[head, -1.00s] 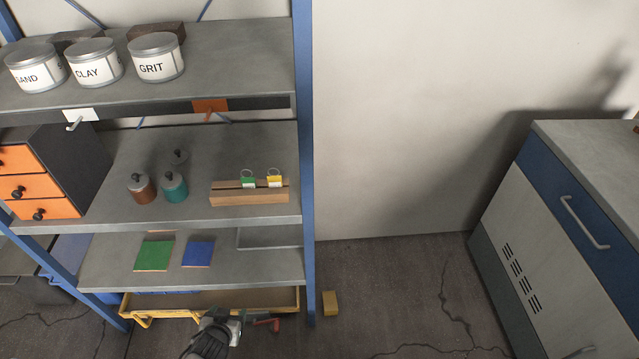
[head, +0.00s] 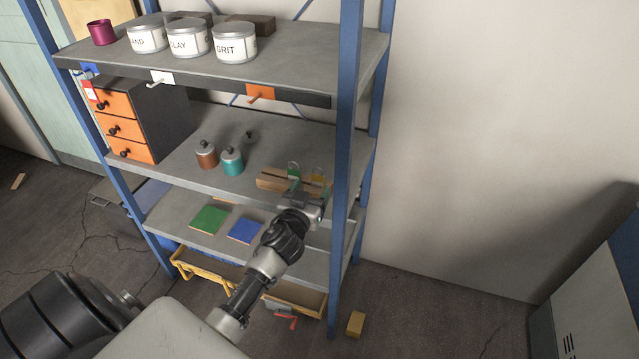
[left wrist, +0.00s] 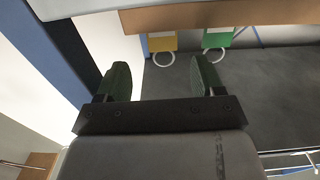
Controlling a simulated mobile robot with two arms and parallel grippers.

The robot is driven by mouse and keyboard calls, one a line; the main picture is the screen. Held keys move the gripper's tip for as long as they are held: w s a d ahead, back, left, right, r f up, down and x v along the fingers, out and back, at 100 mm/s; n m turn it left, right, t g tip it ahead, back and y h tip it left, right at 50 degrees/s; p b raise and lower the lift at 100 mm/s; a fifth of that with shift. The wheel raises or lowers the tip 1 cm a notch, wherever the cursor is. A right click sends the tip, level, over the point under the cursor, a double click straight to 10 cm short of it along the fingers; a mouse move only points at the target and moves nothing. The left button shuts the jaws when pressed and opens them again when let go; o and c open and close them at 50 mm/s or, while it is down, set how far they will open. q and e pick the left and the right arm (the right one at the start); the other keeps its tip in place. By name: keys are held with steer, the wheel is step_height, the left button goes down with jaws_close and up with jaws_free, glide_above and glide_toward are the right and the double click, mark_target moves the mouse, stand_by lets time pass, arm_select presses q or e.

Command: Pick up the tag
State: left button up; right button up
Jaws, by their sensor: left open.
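Two tags with wire rings stand in a slotted wooden block (head: 268,181) on the middle shelf. The green tag (head: 293,172) is on the left and the yellow tag (head: 317,179) on the right. My left gripper (head: 320,198) is at the block's front right, partly hiding it in the head view. In the left wrist view the open, empty fingers (left wrist: 163,78) point toward the block. There the yellow tag (left wrist: 162,43) lies between and beyond the fingertips, apart from them. The green tag (left wrist: 217,38) is beyond the right-hand finger. My right gripper is not in view.
A blue shelf post (head: 346,150) stands close to the right of my left gripper. A brown jar (head: 206,155) and a teal jar (head: 231,162) stand left of the block. The upper shelf (head: 310,62) overhangs with cans. A yellow block (head: 355,324) lies on the floor.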

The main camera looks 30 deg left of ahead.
mark_target(317, 176)
arm_select(q)
steer(key=x, duration=0.6)
steer(key=shift+a+f, duration=0.1)
steer(key=shift+a, duration=0.05)
steer(key=c, duration=1)
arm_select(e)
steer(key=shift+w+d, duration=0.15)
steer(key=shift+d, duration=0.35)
arm_select(q)
steer(key=shift+r, duration=0.4)
step_height(317, 176, up, 3)
steer(key=shift+r+p, duration=0.2)
steer(key=shift+p, duration=0.7)
steer(key=b+v, duration=0.1)
steer(key=v, duration=1.7)
steer(key=shift+f, duration=0.35)
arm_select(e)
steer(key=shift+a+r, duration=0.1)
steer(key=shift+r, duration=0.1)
